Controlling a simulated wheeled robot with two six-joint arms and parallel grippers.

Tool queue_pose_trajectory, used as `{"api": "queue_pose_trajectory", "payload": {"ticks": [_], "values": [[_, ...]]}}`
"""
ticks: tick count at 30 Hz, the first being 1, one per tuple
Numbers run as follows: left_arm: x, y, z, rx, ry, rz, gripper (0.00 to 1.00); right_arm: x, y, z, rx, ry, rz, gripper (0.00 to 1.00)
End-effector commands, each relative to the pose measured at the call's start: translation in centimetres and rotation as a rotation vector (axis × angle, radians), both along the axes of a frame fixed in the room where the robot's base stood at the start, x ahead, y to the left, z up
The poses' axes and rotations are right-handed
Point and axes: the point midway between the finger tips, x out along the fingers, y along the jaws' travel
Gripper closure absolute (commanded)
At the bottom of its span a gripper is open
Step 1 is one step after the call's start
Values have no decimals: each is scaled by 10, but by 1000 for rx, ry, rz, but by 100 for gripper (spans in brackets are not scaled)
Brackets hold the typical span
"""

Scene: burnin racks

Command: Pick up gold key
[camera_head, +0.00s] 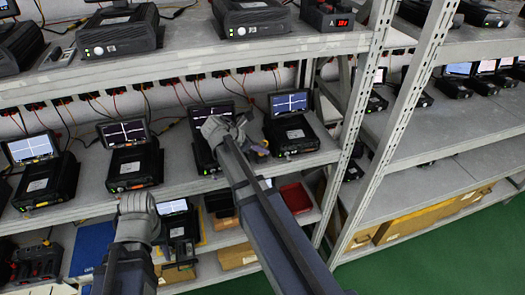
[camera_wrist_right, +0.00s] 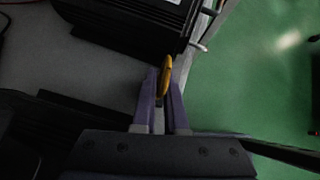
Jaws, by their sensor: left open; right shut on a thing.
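The gold key (camera_wrist_right: 166,76) is between the two purple fingers of my right gripper (camera_wrist_right: 162,90) in the right wrist view. The fingers are shut on it, and its gold end sticks out past the tips, close to the edge of a black device (camera_wrist_right: 135,22). My left gripper (camera_head: 137,203) is open and appears empty, low at the left, in front of the lower shelf.
Several black devices with small screens stand in a row on the middle shelf (camera_head: 180,170), with cables behind. A grey rack post (camera_head: 372,90) rises to the right of my right gripper. A red bin (camera_head: 295,197) sits on the lower shelf. Green floor (camera_head: 450,245) is clear at the lower right.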

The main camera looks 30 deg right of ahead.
Motion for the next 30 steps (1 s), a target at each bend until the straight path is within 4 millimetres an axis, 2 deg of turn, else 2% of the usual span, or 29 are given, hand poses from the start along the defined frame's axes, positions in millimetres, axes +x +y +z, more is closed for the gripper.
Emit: {"api": "queue_pose_trajectory", "payload": {"ticks": [11, 16, 23, 30], "values": [[0, 0, 1, 0, 0, 0, 50, -3, 0, 1, 2, 5, -4, 100], [0, 0, 10, 0, 0, 2, 50, -3, 0, 9, 2, 6, -4, 100], [0, 0, 37, -1, 0, 6, 50, -3, 0, 37, 1, 6, -4, 100], [0, 0, 76, 0, 2, 2, 50, -2, 0, 76, 1, 3, -3, 100]]}}
